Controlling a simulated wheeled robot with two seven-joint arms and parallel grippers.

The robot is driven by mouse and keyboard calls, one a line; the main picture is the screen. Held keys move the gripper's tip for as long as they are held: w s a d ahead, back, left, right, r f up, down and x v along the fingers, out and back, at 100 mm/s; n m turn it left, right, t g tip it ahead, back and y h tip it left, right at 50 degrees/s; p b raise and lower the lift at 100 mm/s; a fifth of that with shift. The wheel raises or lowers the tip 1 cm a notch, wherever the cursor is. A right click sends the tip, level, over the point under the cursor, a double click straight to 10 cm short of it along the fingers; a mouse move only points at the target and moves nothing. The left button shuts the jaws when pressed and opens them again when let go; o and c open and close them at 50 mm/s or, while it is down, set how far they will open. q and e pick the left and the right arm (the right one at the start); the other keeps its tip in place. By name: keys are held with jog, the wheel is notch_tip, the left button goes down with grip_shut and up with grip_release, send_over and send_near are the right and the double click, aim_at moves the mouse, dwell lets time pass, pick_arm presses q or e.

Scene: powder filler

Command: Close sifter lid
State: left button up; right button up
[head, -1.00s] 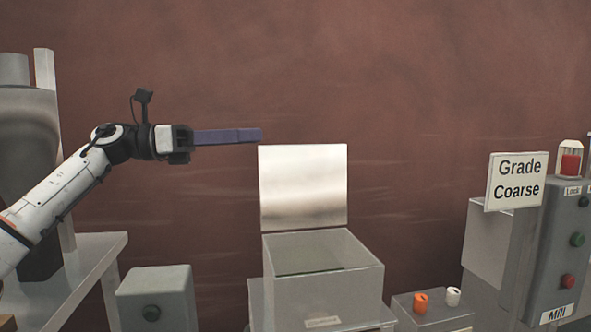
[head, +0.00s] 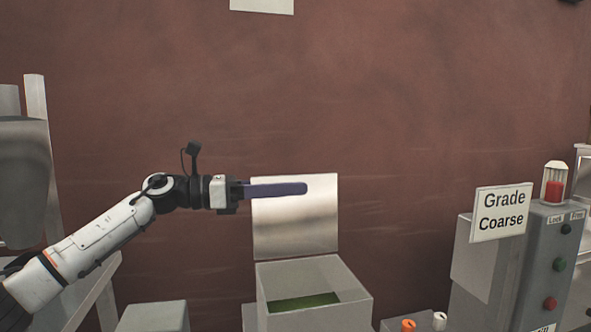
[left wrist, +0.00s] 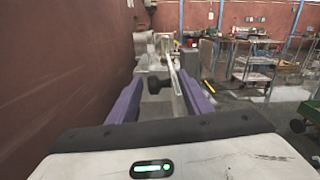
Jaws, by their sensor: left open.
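The sifter (head: 345,304) is a grey open-topped box with something green inside. Its pale metal lid (head: 295,228) stands upright at the back, open. My left gripper (head: 303,188) comes in from the left, and a purple finger lies level across the front of the lid's upper part. In the left wrist view the two purple fingers (left wrist: 163,92) are spread apart. A thin pale strip, which looks like the lid edge-on (left wrist: 176,88), runs between them; whether it touches either finger cannot be told. My right gripper is not in view.
The mill (head: 555,255) with buttons and a "Grade Coarse" sign (head: 502,212) stands at the right. Orange (head: 408,325) and white caps sit low between it and the sifter. A grey box (head: 153,317) is at lower left. A brown wall stands behind.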

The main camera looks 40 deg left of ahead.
pick_arm(q)
jog(key=shift+x, duration=1.05)
jog(key=shift+f, duration=0.1)
grip_shut()
jog(key=shift+s+d, duration=0.1)
jog(key=shift+s, duration=0.05)
